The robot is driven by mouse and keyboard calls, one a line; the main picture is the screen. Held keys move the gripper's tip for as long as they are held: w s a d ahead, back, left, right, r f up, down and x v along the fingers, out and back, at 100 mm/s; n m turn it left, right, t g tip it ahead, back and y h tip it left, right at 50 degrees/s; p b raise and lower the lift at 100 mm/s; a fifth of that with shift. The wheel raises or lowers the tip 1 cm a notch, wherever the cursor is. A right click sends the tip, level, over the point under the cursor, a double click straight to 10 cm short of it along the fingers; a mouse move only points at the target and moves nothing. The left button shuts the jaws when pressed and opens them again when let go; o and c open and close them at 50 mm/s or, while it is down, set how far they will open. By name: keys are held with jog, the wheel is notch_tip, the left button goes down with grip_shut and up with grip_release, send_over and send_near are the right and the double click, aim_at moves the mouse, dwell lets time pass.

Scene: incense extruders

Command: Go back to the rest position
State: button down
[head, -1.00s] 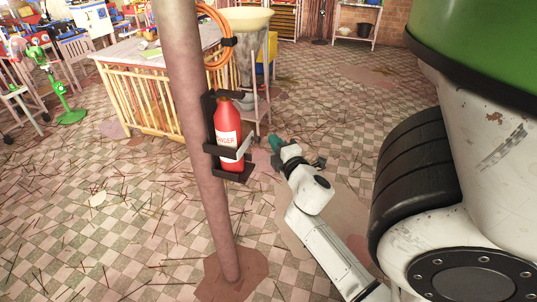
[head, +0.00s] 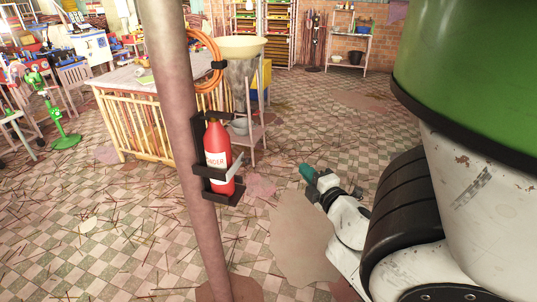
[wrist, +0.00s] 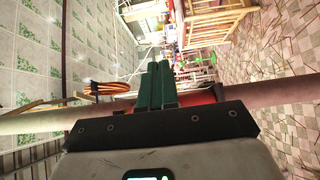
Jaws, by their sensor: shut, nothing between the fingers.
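My gripper (head: 306,172) is at the end of my white arm, right of the pole in the head view. Its green fingers are together and empty, and they also show in the wrist view (wrist: 156,85). A red bottle (head: 217,158) with a white label sits in a black bracket (head: 223,193) on the pole. The gripper is apart from it, to its right. In the wrist view a piece of red (wrist: 205,98) shows behind the gripper, mostly hidden by it.
The brown pole (head: 187,130) stands on the floor at left centre, with an orange hose coil (head: 207,60) on it. Behind are a slatted table (head: 135,125) and a funnel-topped stand (head: 240,50). Thin sticks litter the checkered floor. Open floor lies at the middle right.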

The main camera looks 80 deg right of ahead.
jog(key=w+a+f+m+g+y, duration=0.4)
jog(key=w+a+f+m+y, duration=0.35)
jog(key=w+a+f, duration=0.6)
jog(key=a+f+g+y, duration=0.2)
jog(key=a+f+y, duration=0.1)
jog(key=a, duration=0.7)
jog(key=a+f+g+y, duration=0.2)
jog(key=a+y, duration=0.3)
jog(key=a, duration=0.6)
jog(key=shift+w+f+n, duration=0.35)
jog(key=shift+f+n, duration=0.1)
jog(key=shift+f, duration=0.45)
